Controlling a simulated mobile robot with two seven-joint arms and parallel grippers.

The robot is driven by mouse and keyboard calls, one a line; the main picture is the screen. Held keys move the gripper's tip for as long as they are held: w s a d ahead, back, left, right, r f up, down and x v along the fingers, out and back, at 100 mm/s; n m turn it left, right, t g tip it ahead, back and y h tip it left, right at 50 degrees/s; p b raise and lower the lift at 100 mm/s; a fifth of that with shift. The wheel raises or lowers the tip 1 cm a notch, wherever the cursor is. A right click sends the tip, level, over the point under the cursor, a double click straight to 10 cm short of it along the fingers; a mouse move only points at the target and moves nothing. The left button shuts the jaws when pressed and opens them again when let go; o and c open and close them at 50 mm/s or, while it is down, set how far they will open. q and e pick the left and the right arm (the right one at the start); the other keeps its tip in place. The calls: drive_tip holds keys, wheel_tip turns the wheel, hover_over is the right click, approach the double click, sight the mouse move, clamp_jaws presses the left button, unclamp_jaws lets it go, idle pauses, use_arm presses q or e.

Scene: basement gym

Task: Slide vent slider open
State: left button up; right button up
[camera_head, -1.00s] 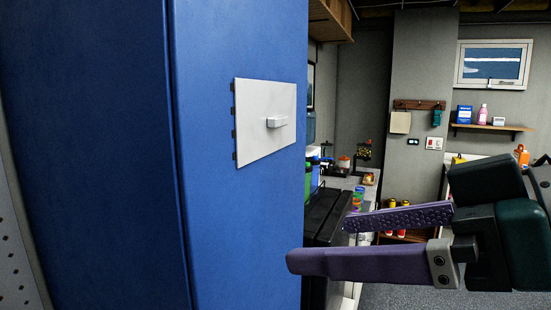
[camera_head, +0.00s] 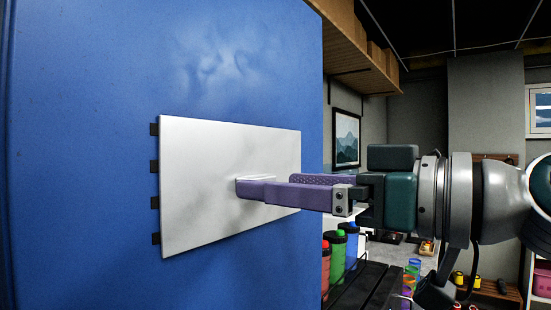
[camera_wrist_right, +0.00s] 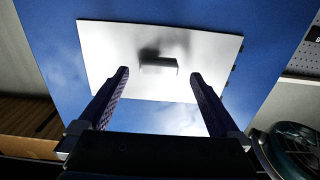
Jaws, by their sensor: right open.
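The vent slider is a white plate (camera_head: 205,150) on a blue upright panel. Dark vent slots (camera_head: 155,201) peek out along its left edge in the head view. The small block-shaped knob (camera_wrist_right: 158,67) stands out from the plate; in the head view my fingers largely hide it. My right gripper (camera_head: 265,187) is open, its purple fingers pointing at the plate around the knob's place. In the right wrist view the knob lies between the lines of the two spread fingertips (camera_wrist_right: 159,74); I cannot tell whether either touches it. My left gripper is not in view.
The blue panel (camera_head: 80,140) fills the left of the head view. Bottles (camera_head: 337,255) and cups (camera_head: 411,280) stand behind it, below my right arm. A wooden shelf (camera_head: 358,45) juts out above. A framed picture (camera_head: 346,138) hangs behind.

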drive_tip(key=shift+x, duration=1.1)
drive_tip(key=shift+d, duration=0.1)
clamp_jaws()
drive_tip(key=shift+p, duration=0.35)
